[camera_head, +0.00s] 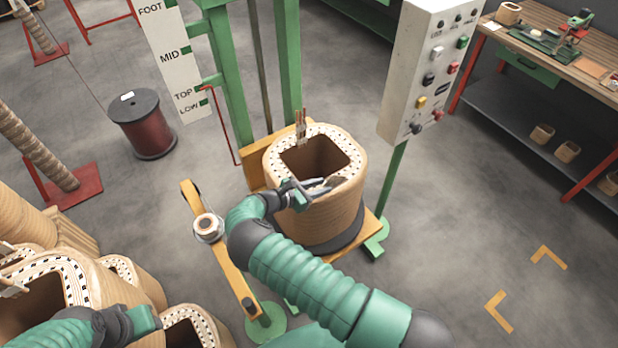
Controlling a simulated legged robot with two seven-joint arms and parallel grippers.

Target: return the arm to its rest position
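My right arm reaches up from the lower right. Its gripper (318,187) is at the near rim of a wooden-looking coil (335,215) with a square opening. The coil stands upright on the yellow platform of a green lifting stand. The fingers are small and overlap the rim, so I cannot tell whether they are open, shut or touching it. My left arm comes in at the lower left. Its gripper (146,319) is over a group of similar coils (135,285), with its fingertips not clearly visible.
The green stand (289,60) carries a white level board (172,55). A control box (432,65) on a green post stands right of the coil. A yellow arm with a roll (207,226) is to its left. A dark red spool (144,125) and a workbench (560,50) are farther off. Floor at right is clear.

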